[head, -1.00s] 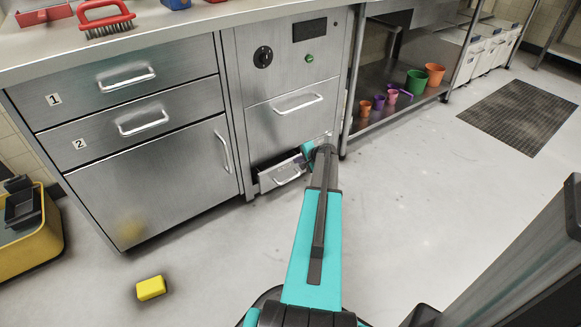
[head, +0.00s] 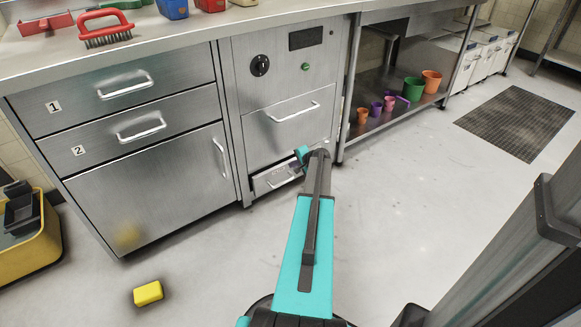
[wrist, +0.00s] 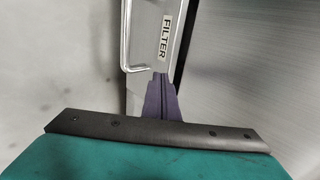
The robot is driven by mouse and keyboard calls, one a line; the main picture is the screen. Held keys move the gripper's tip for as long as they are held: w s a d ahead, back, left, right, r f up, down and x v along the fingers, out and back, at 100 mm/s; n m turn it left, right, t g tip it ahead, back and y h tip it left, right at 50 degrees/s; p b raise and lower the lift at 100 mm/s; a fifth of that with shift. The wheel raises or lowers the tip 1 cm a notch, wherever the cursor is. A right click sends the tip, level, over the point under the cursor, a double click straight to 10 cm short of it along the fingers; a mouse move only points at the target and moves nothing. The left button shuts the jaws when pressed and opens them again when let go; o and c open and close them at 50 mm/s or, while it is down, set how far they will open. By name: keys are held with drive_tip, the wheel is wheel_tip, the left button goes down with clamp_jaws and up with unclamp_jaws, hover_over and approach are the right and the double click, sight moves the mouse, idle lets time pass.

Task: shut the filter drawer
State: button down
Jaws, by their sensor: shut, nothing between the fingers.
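The filter drawer (head: 275,181) is the low steel drawer at the foot of the steel appliance, with a bar handle. In the head view its front sits close to the appliance face; I cannot tell if it is fully flush. The wrist view shows its front with the FILTER label (wrist: 164,38) and the bar handle (wrist: 126,40) at the left. My gripper (wrist: 160,80) is shut and empty, its dark fingertips at the drawer front beside the label, seemingly touching it. In the head view my arm hides the fingers and the drawer's right end.
The appliance (head: 285,75) has another handled front above the drawer. A cabinet with drawers 1 and 2 (head: 130,125) stands to its left. A yellow block (head: 148,293) lies on the floor. A low shelf (head: 385,118) with coloured buckets is at the right. Floor around my arm is clear.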

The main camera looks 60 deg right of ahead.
drive_tip(key=f+p+v, duration=0.1)
drive_tip(key=v, duration=0.5)
drive_tip(key=s+p+v, duration=0.1)
drive_tip(key=p+v, duration=0.1)
drive_tip(key=v, duration=0.4)
drive_tip(key=shift+s+a+f, duration=0.2)
drive_tip(key=shift+s+a, duration=0.15)
drive_tip(key=shift+s, duration=0.2)
